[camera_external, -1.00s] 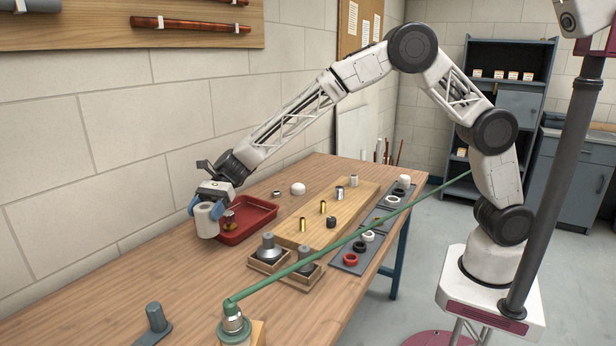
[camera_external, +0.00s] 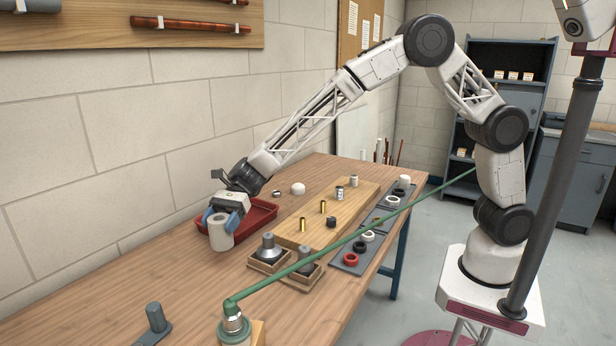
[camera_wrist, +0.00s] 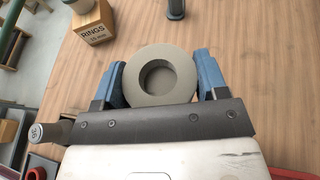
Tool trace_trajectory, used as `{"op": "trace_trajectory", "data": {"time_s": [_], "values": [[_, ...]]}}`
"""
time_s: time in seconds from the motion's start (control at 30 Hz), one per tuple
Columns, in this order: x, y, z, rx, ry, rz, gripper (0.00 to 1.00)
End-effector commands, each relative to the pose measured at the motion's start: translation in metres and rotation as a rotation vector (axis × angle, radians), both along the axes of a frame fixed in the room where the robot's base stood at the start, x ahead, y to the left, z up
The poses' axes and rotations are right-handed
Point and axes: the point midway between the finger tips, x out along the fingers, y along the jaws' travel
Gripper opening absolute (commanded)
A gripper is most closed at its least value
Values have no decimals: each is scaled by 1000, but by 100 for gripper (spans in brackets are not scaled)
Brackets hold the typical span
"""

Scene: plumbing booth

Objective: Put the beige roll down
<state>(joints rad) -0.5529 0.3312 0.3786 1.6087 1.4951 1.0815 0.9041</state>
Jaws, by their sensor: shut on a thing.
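The beige roll (camera_external: 221,234) is a short upright cylinder with a round hole in its top. It also shows in the wrist view (camera_wrist: 161,92), seen from above between two blue fingers. My gripper (camera_external: 222,218) is shut on the roll, one finger on each side. In the external view the roll is at the near left corner of the red tray, by the bare table top. I cannot tell whether its bottom touches the table.
A red tray (camera_external: 262,222) lies just behind the roll. Wooden holders with grey cones (camera_external: 268,250) stand to the right. A wooden board (camera_external: 320,226) bears brass pieces. A grey upright post (camera_external: 156,318) stands at the front. The table (camera_external: 130,275) in front of the roll is clear.

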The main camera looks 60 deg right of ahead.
Motion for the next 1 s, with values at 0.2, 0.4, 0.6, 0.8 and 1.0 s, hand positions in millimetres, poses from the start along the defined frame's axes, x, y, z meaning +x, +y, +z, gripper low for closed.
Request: {"op": "trace_trajectory", "data": {"time_s": [0.2, 0.4, 0.6, 0.8, 1.0], "values": [[-55, 3, -9, 3, 1, -21, 42], [-100, 1, -19, -1, 0, -40, 42], [-136, -4, -28, -8, 0, -56, 42], [-156, -7, -34, -13, -1, -64, 42], [-162, -8, -36, -15, 0, -68, 42]]}}
